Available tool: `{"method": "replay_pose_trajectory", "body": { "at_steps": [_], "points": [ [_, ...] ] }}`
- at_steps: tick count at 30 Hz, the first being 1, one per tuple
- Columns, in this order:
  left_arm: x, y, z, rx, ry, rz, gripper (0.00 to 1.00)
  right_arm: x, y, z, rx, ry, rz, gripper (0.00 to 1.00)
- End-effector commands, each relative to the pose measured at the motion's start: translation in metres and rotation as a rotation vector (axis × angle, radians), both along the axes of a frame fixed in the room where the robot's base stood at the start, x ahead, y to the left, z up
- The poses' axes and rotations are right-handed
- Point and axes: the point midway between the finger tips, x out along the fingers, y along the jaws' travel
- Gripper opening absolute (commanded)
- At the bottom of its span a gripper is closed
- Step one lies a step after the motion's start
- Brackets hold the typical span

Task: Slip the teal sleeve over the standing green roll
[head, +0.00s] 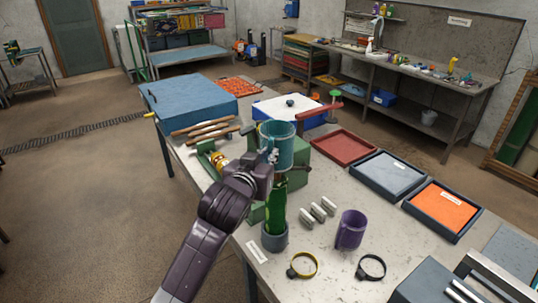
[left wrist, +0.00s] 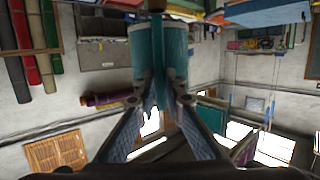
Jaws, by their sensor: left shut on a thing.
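The teal sleeve (head: 278,148) is a short, open tube, held upright above the table in the head view. My left gripper (head: 271,157) is shut on its near wall; in the left wrist view the fingers (left wrist: 159,92) close on the sleeve (left wrist: 147,52). The green roll (head: 278,212) stands upright in a grey-blue cup (head: 274,240) directly below the sleeve in the picture. The roll's top is partly hidden by the gripper and sleeve, so I cannot tell whether it is inside the sleeve's lower end. My right gripper is not in view.
A green machine block (head: 299,160) is close behind. Trays (head: 343,147) line the right edge; a blue box (head: 188,101) is at the back left.

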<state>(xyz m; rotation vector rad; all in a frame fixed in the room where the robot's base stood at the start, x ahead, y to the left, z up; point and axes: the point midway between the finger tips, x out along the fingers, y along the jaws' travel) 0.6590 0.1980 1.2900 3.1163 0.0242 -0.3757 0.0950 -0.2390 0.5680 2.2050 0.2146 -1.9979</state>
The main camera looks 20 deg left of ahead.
Motion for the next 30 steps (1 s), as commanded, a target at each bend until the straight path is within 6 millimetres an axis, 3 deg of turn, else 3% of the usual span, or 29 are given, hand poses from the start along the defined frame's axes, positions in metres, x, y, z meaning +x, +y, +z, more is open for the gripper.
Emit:
{"method": "replay_pose_trajectory", "body": {
  "at_steps": [3, 6, 18, 30],
  "points": [
    [0.0, 0.0, -0.011, 0.001, 0.002, 0.0, 0.0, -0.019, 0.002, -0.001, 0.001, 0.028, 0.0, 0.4],
    [0.0, 0.0, -0.021, 0.001, 0.003, -0.001, 0.0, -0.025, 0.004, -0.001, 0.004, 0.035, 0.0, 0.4],
    [0.0, 0.0, -0.056, 0.001, 0.001, 0.0, 0.0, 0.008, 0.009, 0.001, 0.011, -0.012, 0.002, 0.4],
    [0.0, 0.0, -0.095, 0.002, 0.0, -0.001, 0.0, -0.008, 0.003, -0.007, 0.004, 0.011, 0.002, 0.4]
  ]
}}
